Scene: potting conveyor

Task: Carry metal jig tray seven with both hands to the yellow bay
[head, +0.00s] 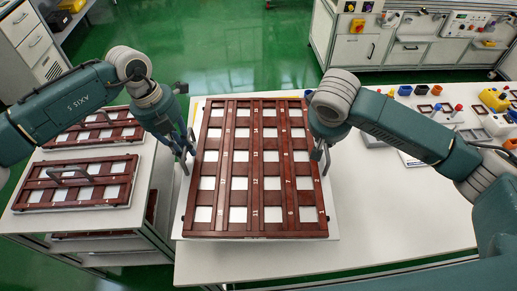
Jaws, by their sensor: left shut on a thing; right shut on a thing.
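A large reddish-brown grid tray (255,182) with white square openings and small numbers on its bars lies level over the white table in the middle of the head view. It looks wood-like rather than metal. My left gripper (187,154) is shut on the tray's left side, at the handle. My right gripper (320,153) is shut on its right side, at the handle (326,163). The fingers partly hide both grips. I cannot tell whether the tray touches the table. I cannot make out a marked yellow bay.
A rack (150,190) at the left holds similar brown trays (80,196). The white table (400,225) is clear right of the tray. A workbench (400,45) stands behind, across green floor (230,45).

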